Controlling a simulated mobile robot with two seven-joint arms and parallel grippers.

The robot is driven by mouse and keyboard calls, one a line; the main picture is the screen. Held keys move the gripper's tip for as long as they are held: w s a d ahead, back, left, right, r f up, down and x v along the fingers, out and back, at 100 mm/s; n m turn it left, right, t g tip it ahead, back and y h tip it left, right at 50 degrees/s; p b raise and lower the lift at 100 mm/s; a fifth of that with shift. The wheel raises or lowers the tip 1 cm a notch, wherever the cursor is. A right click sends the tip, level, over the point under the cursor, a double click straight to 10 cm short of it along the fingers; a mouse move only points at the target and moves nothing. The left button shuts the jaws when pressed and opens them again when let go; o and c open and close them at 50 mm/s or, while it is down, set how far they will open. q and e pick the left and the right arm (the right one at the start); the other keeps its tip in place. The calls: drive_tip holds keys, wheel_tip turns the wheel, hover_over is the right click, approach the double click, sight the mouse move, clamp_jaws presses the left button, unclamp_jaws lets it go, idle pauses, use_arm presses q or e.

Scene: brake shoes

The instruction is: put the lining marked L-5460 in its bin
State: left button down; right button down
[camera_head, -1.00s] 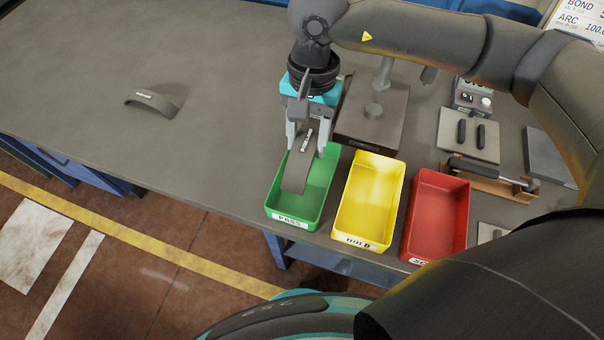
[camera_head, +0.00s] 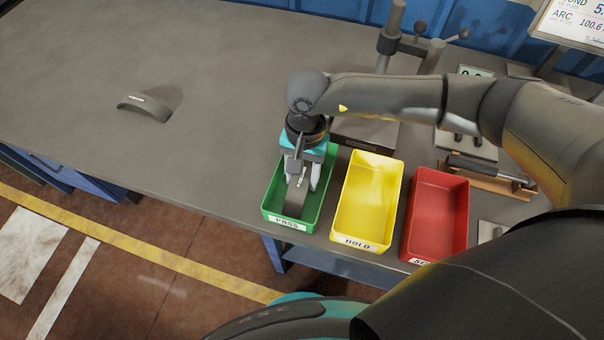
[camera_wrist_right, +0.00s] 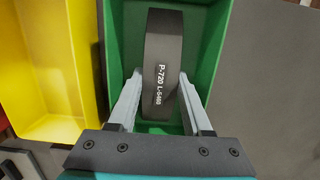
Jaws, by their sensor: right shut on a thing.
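The dark lining (camera_wrist_right: 162,65) shows the marking "P-720 L-5460" in the right wrist view. My right gripper (camera_wrist_right: 160,88) is shut on it, one finger at each side. In the head view the lining (camera_head: 295,203) is inside the green bin labelled PASS (camera_head: 320,205), with my right gripper (camera_head: 302,180) reaching down into the bin from above. The green bin's walls (camera_wrist_right: 210,70) surround the lining in the wrist view. Whether the lining touches the bin floor I cannot tell. My left gripper is not in view.
A yellow bin labelled HOLD (camera_head: 366,205) and a red bin (camera_head: 437,215) stand to the right of the green one. Another curved lining (camera_head: 147,105) lies on the table at left. Fixtures and a caliper-like tool stand behind right.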

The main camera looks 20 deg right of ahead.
sight(305, 170)
drive_tip(key=shift+f, duration=0.1)
drive_tip(key=shift+c, duration=1.7)
unclamp_jaws()
drive_tip(key=shift+r, duration=0.2)
wheel_tip(305, 170, up, 12)
drive_tip(key=w+d, duration=0.1)
drive_tip(key=shift+w+p, duration=0.25)
drive_tip(key=shift+p, duration=0.1)
drive_tip(key=shift+f, duration=0.1)
